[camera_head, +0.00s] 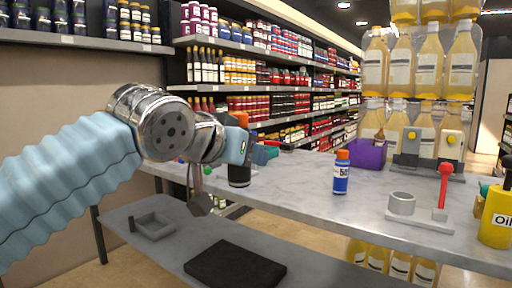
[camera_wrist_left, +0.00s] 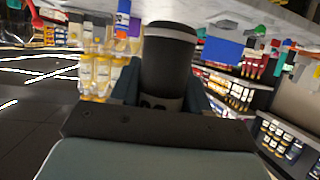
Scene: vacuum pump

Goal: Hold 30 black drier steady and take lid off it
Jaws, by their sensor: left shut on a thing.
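The black drier (camera_head: 239,176) is upright at the left part of the counter in the head view. My left gripper (camera_head: 240,152) is around its body from the left and shut on it. An orange lid (camera_head: 239,117) shows above the gripper, and the gripper hides the body between. In the left wrist view the black drier (camera_wrist_left: 168,65), with a grey band, sits between the two fingers (camera_wrist_left: 160,95). Part of a "30" mark shows near the palm; the lid is not visible there. I cannot tell whether the drier's base touches the counter. My right gripper is not in view.
A blue "50" bottle (camera_head: 341,173) with an orange lid stands mid-counter. Behind it is a purple box (camera_head: 366,154). A grey holder (camera_head: 402,203), a red-topped tool (camera_head: 444,184) and a yellow oil can (camera_head: 496,216) stand to the right. A black mat (camera_head: 235,266) lies on the lower shelf.

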